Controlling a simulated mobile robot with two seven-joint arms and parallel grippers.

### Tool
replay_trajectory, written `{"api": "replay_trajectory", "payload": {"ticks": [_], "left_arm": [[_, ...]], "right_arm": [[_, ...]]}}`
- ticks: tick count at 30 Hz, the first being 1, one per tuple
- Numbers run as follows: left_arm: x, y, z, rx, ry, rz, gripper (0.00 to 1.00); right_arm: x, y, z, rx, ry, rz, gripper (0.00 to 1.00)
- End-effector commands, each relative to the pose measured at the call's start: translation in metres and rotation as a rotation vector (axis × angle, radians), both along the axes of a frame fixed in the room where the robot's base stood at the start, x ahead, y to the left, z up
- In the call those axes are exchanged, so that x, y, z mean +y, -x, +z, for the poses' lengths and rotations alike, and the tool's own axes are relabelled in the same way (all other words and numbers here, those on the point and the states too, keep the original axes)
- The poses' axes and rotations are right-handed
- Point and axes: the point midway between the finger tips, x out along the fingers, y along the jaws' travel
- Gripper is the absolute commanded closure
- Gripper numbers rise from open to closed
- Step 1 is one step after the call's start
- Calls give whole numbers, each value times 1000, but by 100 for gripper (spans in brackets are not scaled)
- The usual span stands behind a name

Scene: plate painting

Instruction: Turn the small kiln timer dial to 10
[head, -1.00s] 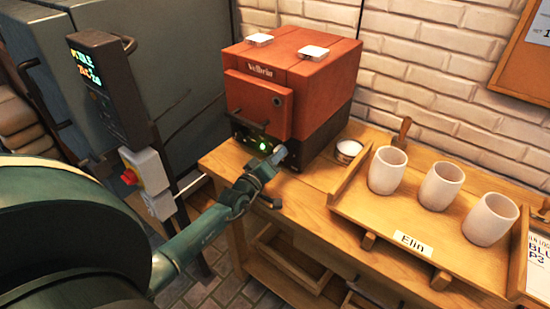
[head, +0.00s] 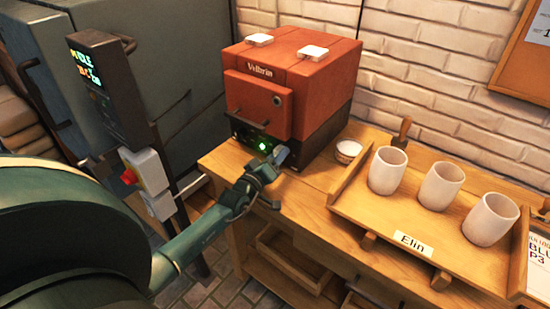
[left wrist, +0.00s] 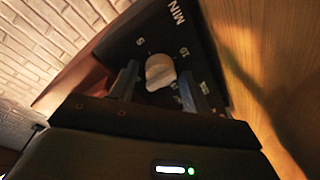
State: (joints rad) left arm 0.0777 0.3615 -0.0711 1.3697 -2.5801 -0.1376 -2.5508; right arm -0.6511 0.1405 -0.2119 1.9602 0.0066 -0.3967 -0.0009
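The small red kiln (head: 262,95) stands on the wooden bench, with a dark control panel and a green light low on its front. My left gripper (head: 275,158) is at that panel. In the left wrist view, the pale timer dial (left wrist: 160,72) sits between the two spread fingers of my left gripper (left wrist: 160,88), with visible gaps on both sides. The marks 5 and 10 and the word MIN show around the dial; other marks are partly hidden by a finger. I cannot tell which mark the dial points to. My right gripper is not in view.
A wooden tray (head: 350,195) with three white cups and an "Elin" label is at the right on the bench. A small white bowl (head: 348,150) stands between kiln and tray. A large grey kiln cabinet (head: 180,60) and a control post (head: 100,85) are at the left.

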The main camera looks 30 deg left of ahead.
Motion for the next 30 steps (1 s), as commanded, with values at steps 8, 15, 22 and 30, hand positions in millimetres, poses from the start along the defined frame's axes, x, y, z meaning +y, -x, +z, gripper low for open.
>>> {"api": "replay_trajectory", "payload": {"ticks": [8, 15, 22, 30], "left_arm": [[0, 0, 0, 0, 1, 0, 45], [-1, 19, -2, 2, 2, -1, 45], [-3, 68, -3, 4, 1, -1, 45], [-4, 116, -2, 1, 1, 0, 45]], "right_arm": [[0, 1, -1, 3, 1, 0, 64], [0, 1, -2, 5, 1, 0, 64], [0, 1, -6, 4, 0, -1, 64], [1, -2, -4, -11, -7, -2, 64]]}}
